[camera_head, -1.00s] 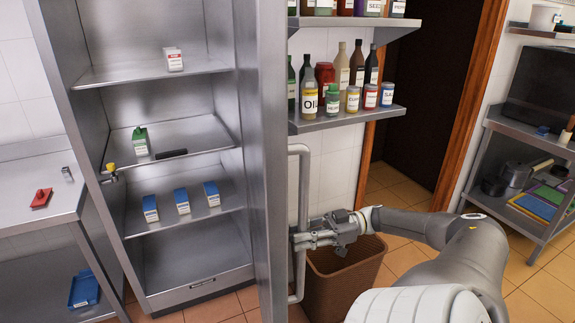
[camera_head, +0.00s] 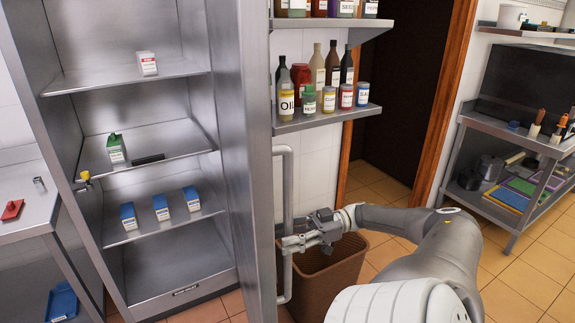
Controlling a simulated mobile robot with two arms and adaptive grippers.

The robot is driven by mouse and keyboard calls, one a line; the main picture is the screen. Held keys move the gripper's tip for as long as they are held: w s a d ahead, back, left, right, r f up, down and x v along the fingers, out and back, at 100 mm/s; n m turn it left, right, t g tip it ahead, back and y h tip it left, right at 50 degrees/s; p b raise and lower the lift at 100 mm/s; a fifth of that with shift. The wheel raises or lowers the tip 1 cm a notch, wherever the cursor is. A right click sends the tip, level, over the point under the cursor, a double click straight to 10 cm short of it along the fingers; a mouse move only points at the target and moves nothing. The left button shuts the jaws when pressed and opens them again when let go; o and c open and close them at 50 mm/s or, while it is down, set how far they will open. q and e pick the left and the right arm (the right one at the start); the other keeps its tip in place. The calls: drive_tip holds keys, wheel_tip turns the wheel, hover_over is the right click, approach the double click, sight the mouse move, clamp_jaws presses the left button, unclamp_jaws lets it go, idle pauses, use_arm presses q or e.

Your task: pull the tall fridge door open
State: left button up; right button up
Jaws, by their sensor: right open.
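The tall steel fridge stands at the left with its inside in plain view. Its door (camera_head: 252,150) stands swung open on the right side of the fridge, seen nearly edge-on. A long vertical bar handle (camera_head: 287,190) runs along the door's outer face. My right gripper (camera_head: 290,243) is open at the lower part of the handle, with its fingers at the bar. I cannot tell whether the fingers touch it. My left gripper is not in view.
Cartons (camera_head: 160,207) stand on the fridge shelves. A brown bin (camera_head: 328,278) is just below my right gripper. A wall shelf with bottles (camera_head: 330,114) hangs behind the door. Steel counters flank the scene, and tiled floor is free at the right.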

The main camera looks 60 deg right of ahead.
drive_tip(key=shift+d, duration=0.1)
drive_tip(key=v, duration=0.7)
drive_tip(key=shift+s+d, duration=0.1)
drive_tip(key=shift+s, duration=0.05)
idle(0.6)
